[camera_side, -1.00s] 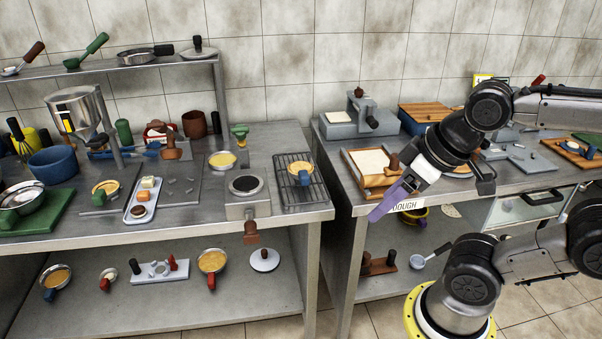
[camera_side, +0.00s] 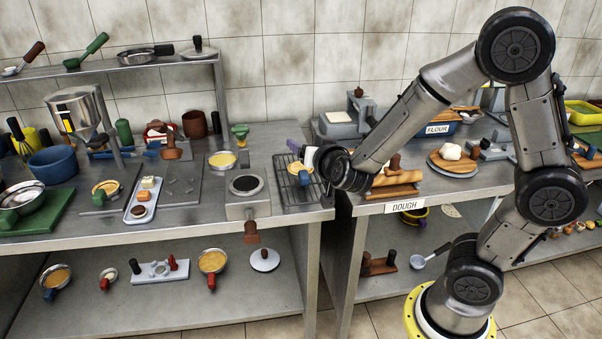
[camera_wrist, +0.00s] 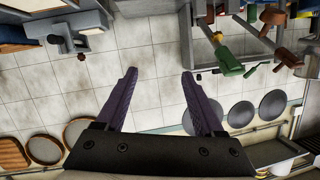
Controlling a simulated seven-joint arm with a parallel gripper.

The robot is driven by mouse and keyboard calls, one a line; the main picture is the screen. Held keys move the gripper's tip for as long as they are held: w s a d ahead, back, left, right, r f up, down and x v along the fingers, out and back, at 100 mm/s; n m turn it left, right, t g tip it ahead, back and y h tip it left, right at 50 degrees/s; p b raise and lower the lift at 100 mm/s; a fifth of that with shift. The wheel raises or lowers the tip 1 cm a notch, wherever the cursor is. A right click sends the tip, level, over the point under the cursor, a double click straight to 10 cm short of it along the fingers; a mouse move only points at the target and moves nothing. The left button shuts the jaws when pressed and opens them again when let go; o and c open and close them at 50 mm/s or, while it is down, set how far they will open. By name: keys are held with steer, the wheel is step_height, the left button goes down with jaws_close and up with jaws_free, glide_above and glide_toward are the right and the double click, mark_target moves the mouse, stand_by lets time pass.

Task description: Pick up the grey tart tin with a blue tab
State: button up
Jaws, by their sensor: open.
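A tart tin with a golden filling (camera_side: 296,167) and a blue tab (camera_side: 304,179) lies on the wire cooling rack (camera_side: 281,192) at the right end of the left table in the side view. My gripper (camera_side: 302,151) is just behind and above this tin in the picture, with its purple fingers pointing toward the back wall. My wrist partly covers the right of the rack. In the wrist view my gripper (camera_wrist: 159,72) is open, with only wall tiles between the fingers. The tin does not show there.
Left of the rack stands a burner block (camera_side: 246,200). A similar blue-tabbed tin (camera_side: 56,277) sits on the lower shelf. The dough board (camera_side: 393,191) is right of a gap between tables.

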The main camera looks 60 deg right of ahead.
mark_target(305, 175)
step_height(305, 175, down, 11)
steer(key=s+g, duration=0.2)
steer(key=g, duration=0.1)
steer(key=shift+n+h, duration=0.4)
steer(key=x, duration=1.4)
steer(key=shift+d+r, duration=0.1)
steer(key=shift+r, duration=0.1)
jaws_close()
